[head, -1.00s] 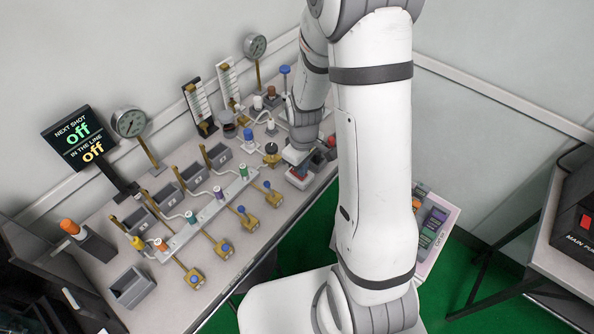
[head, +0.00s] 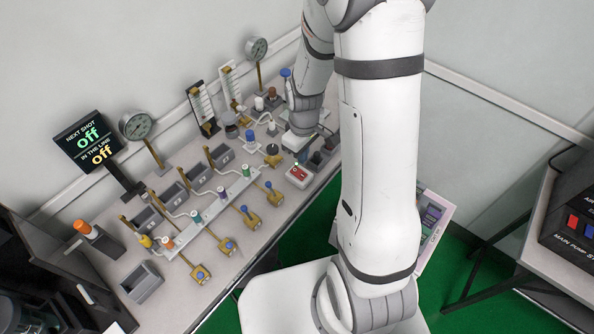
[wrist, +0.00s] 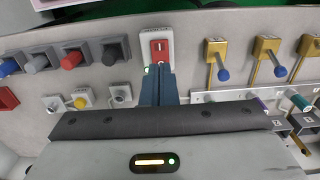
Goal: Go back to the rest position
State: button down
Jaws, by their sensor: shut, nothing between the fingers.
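My gripper shows in the wrist view (wrist: 159,72) with its two dark blue fingers pressed together and nothing between them. The fingertips overlap the lower edge of a red rocker switch on a white plate (wrist: 160,46); the gap between them is hard to judge. In the head view the same red and white switch box (head: 298,176) lies in plain sight near the bench's front edge. My wrist hangs above and behind it, and the fingertips are hard to make out there.
The bench (head: 200,262) carries brass valves with blue knobs (head: 248,218), grey bins (head: 142,282), gauges (head: 136,126) and upright flow tubes. A sign (head: 88,142) reads "off" twice. Coloured knobs (wrist: 72,58) stand left of the switch in the wrist view. A second table stands at right.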

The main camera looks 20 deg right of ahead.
jog(key=shift+r, duration=0.1)
jog(key=s+r+m+t, duration=0.1)
jog(key=s+r+m, duration=0.2)
jog(key=s+r, duration=0.4)
jog(key=s+r+m+t, duration=0.2)
jog(key=s+r+m, duration=0.2)
jog(key=r, duration=1)
jog(key=s, duration=0.3)
jog(key=shift+a, duration=0.25)
